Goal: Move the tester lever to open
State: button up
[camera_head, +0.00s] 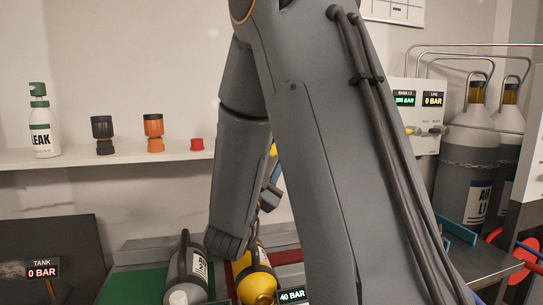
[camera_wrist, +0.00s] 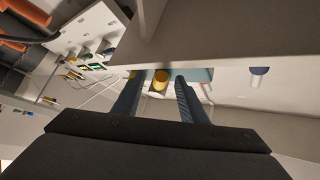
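My gripper (camera_wrist: 158,80) shows in the wrist view with its two blue-grey fingers apart. A round yellow piece (camera_wrist: 160,80) shows in the gap between the fingertips, in front of a pale blue-green part. I cannot tell whether it lies between the fingers or beyond them, or whether it belongs to the tester lever. In the head view my arm covers the middle, and the gripper is mostly hidden behind it. No tester lever can be made out for sure there. A yellow cylinder (camera_head: 256,279) and a grey cylinder (camera_head: 187,272) lie on the bench below my arm.
A shelf (camera_head: 75,158) at left holds a leak spray bottle (camera_head: 43,140), black and orange fittings and a red cap. A gauge panel (camera_head: 417,152) reads 200 BAR and 0 BAR. Tall chained cylinders (camera_head: 463,175) stand at right. A "40 BAR" label (camera_head: 291,295) sits low centre.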

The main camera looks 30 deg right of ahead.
jog(key=b+v, duration=0.2)
jog(key=v, duration=0.5)
jog(key=shift+s+a+f, duration=0.15)
jog(key=shift+s+a, duration=0.05)
jog(key=shift+a, duration=0.05)
